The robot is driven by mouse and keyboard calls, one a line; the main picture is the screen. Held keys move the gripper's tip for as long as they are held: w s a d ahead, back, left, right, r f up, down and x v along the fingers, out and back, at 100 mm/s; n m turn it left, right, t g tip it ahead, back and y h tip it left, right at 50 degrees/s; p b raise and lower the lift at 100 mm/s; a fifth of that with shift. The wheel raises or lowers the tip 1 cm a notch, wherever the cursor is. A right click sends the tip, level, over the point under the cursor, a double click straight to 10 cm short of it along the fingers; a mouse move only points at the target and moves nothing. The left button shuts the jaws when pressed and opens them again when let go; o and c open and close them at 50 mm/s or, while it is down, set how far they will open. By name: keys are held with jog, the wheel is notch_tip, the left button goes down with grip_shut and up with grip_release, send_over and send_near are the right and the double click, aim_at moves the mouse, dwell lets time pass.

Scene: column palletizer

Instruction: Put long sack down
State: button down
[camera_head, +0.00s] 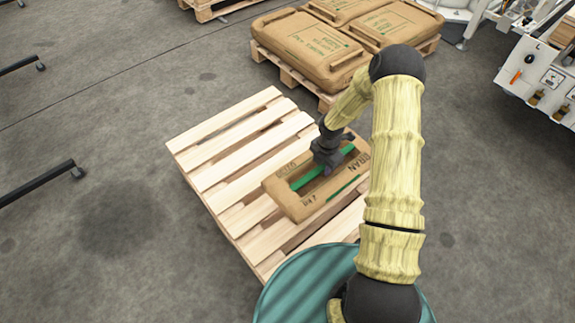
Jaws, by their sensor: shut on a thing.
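The long sack (293,203) is brown with a green stripe and dark print. It is over the right part of a light wooden pallet (217,172), lying flat and slanting up to the right. I cannot tell whether it touches the slats or hangs just above them. My gripper (330,168) is above the middle of the sack, pointing down, and is shut on it. The fingertips are hard to make out. My arm hides the sack's right end and part of the pallet's right side.
The left and far slats of the pallet are bare. Behind it, several brown sacks (305,47) lie on another pallet (287,75). A white tool cart (540,80) stands at the right. Dark metal legs (45,183) reach in from the left. Grey floor is open on the left.

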aim_at(322, 175)
jog(key=shift+w+f+b, duration=0.1)
jog(key=shift+f+b, duration=0.9)
jog(key=shift+f, duration=1.9)
notch_tip(322, 175, down, 4)
jog(key=shift+r+b, duration=0.1)
jog(key=shift+b, duration=0.6)
jog(key=c, duration=1.2)
grip_release()
notch_tip(322, 175, up, 12)
jog(key=p, duration=0.4)
